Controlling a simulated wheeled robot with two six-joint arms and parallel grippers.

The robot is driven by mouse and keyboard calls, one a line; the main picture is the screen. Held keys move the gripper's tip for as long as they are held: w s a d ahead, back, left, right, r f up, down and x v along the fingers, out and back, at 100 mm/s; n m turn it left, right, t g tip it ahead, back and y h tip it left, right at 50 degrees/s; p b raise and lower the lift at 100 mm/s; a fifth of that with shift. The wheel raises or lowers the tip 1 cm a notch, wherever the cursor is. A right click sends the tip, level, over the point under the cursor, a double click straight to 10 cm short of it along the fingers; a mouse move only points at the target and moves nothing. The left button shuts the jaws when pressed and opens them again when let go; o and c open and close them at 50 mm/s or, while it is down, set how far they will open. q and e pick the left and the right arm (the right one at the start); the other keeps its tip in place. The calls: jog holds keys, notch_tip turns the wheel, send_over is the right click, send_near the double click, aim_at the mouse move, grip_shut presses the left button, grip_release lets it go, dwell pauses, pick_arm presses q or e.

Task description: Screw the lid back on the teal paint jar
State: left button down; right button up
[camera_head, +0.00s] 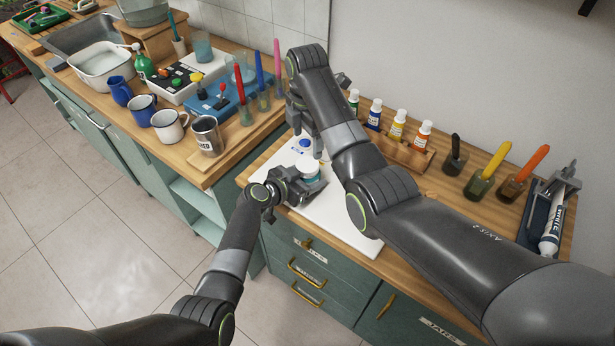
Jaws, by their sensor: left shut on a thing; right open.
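The teal paint jar (312,181) is at the front of the white board (345,232), with a white, round top (307,165) that looks like its lid. I cannot tell whether the lid is screwed tight or only resting there. My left gripper (303,184) is shut on the jar, low on its side. My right gripper (309,138) is open, pointing down just above and behind the jar. Its fingers are partly hidden by my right arm, and I see nothing held in it.
Paint bottles stand in a wooden rack (405,152) behind my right arm. Mugs (170,126) and a metal cup (207,135) stand on the left counter. A blue spot (304,143) is on the board.

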aim_at(307, 164)
jog(key=shift+f, duration=4.05)
jog(key=c, duration=1)
jog(key=m, duration=0.6)
jog(key=shift+m, duration=0.3)
